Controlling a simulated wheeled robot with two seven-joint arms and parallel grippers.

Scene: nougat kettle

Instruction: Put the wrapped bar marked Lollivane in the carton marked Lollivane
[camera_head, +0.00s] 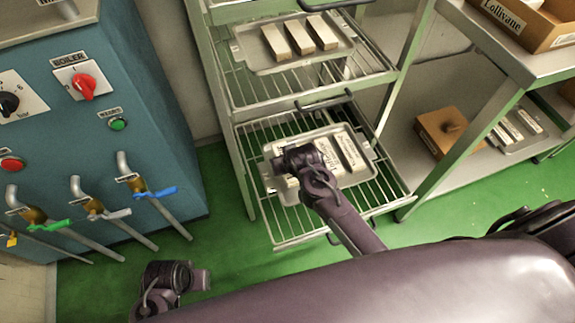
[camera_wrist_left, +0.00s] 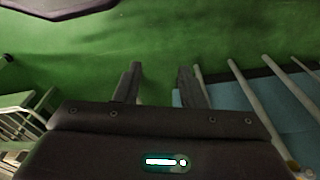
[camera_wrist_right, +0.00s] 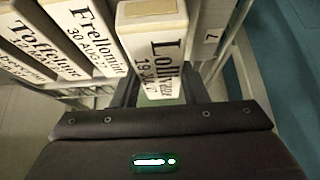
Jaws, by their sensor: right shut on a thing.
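The wrapped bar marked Lollivane (camera_wrist_right: 152,45) is cream with black print. In the right wrist view it stands between the fingers of my right gripper (camera_wrist_right: 155,95), which is shut on it. In the head view my right gripper (camera_head: 282,178) is over the left side of the tray on the rack's lower shelf and largely hides the bar. I cannot tell whether the bar is clear of the tray. The carton marked Lollivane (camera_head: 505,17) is brown, on the bench at the upper right. My left gripper (camera_wrist_left: 158,85) is open and empty above the green floor.
The wire rack (camera_head: 262,105) has an upper tray with three bars. A steel bench leg (camera_head: 465,140) stands between rack and bench. The teal boiler cabinet (camera_head: 150,120) has projecting pipes.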

